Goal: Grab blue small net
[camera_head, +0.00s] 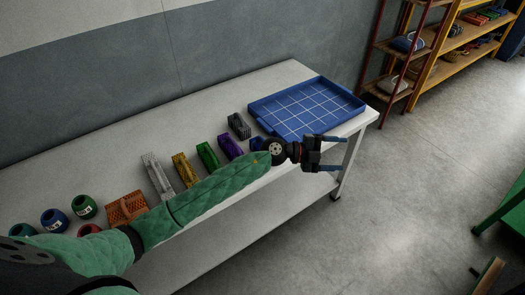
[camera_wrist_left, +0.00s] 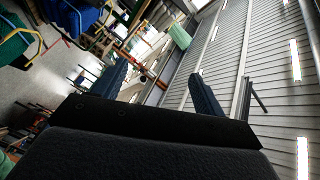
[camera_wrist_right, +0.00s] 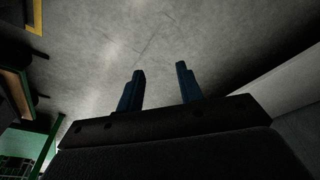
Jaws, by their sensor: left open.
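A row of folded nets lies on the white table. The small blue net (camera_head: 257,143) is at the row's right end, near the blue tray, partly hidden behind my left arm.
A blue gridded tray (camera_head: 307,106) sits at the table's right end. Purple (camera_head: 230,147), green (camera_head: 207,155), yellow (camera_head: 184,171), white (camera_head: 157,175), orange (camera_head: 127,207) and dark grey (camera_head: 239,126) nets lie nearby. Several round spools (camera_head: 84,207) stand at left. Shelves (camera_head: 455,42) stand far right.

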